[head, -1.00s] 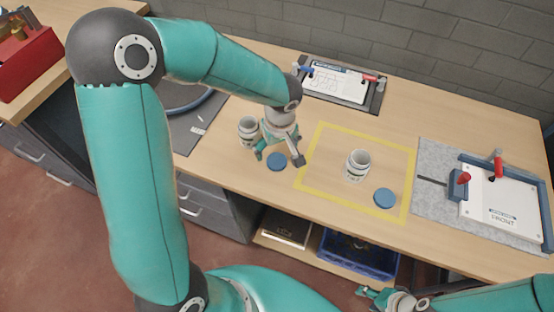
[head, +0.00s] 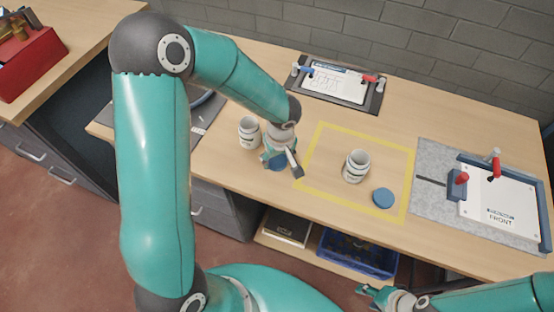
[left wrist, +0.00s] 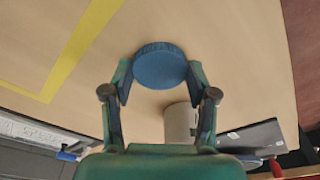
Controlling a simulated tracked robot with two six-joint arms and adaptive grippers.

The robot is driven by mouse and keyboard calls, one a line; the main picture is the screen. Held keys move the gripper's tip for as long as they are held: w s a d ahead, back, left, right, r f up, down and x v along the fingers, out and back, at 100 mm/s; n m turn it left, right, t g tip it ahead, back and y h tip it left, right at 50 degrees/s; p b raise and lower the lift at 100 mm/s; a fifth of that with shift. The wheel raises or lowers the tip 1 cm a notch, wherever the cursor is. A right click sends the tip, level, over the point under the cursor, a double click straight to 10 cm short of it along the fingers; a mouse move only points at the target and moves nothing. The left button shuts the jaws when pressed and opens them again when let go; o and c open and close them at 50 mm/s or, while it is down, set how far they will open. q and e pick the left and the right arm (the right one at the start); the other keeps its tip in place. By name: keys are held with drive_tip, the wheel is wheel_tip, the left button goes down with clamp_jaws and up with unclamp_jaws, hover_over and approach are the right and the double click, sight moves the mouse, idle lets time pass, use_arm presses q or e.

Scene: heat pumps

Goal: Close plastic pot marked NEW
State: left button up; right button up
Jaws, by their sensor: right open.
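Two white open pots stand upright on the bench: one (head: 249,133) at left, one (head: 356,166) inside the yellow outline. Their markings are too small to read. One blue lid (head: 383,198) lies beside the right pot. The other blue lid (head: 276,164) is partly hidden under my left gripper (head: 280,167). In the left wrist view, my left gripper (left wrist: 160,78) is open, its fingertips on either side of that blue lid (left wrist: 160,65); contact cannot be told. A pot (left wrist: 181,122) shows partly behind one finger. My right gripper (head: 372,296) is open and empty at the bottom, away from the pots.
A yellow outline (head: 320,128) marks the bench (head: 420,115). A grey mat with a white FRONT panel (head: 498,205) lies right. A clamped white board (head: 336,83) is at the back. A red toolbox (head: 40,65) stands far left. A blue crate (head: 357,255) is below.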

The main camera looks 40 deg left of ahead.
sight(277, 161)
use_arm(q)
drive_tip(key=shift+r, duration=0.1)
drive_tip(key=shift+c, duration=0.4)
drive_tip(key=shift+r, duration=0.45)
wheel_tip(277, 161, up, 19)
drive_tip(key=shift+f, duration=0.1)
